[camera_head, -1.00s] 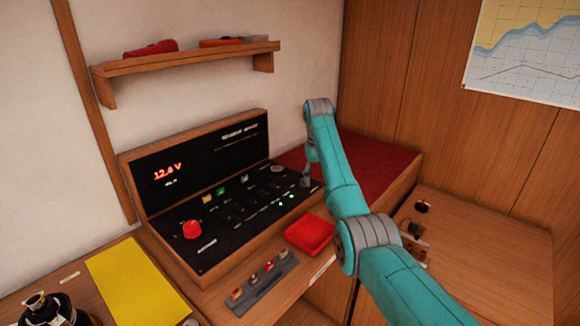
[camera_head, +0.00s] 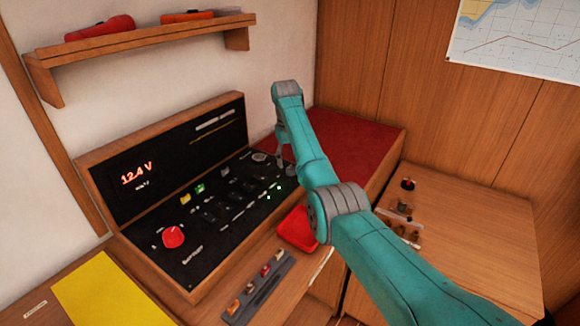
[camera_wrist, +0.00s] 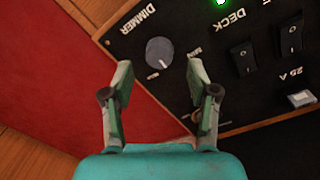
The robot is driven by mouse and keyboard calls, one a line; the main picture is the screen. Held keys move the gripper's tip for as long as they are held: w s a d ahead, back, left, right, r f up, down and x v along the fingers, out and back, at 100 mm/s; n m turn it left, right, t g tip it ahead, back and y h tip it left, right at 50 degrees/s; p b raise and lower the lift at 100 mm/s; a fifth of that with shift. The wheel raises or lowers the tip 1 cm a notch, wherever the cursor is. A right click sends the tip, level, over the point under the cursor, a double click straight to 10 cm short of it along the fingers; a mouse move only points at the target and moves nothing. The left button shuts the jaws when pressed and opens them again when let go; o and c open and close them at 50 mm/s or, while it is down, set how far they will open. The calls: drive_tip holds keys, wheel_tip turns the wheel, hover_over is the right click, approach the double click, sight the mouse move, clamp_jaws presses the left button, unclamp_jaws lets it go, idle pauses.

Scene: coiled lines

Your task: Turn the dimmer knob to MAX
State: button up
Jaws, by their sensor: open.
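The dimmer knob (camera_wrist: 159,51) is a small round grey knob under the word DIMMER, near a corner of the black switch panel (camera_wrist: 210,60). In the wrist view it sits just past my open gripper (camera_wrist: 160,74), roughly centred between the two fingertips. The fingers stand apart with nothing between them, and I see no contact with the knob. In the head view my gripper (camera_head: 284,155) hangs at the right end of the panel, and I cannot make out the knob there.
A DECK switch (camera_wrist: 243,56) is beside the knob. A red cushion (camera_head: 350,148) lies beyond the panel. A red tray (camera_head: 297,230) and a strip of small parts (camera_head: 258,287) lie in front. A red knob (camera_head: 173,237) is at the panel's left; a shelf (camera_head: 150,45) is above.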

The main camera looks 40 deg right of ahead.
sight(291, 168)
drive_tip(key=shift+d+f, duration=0.1)
drive_tip(key=shift+f, duration=1.5)
clamp_jaws()
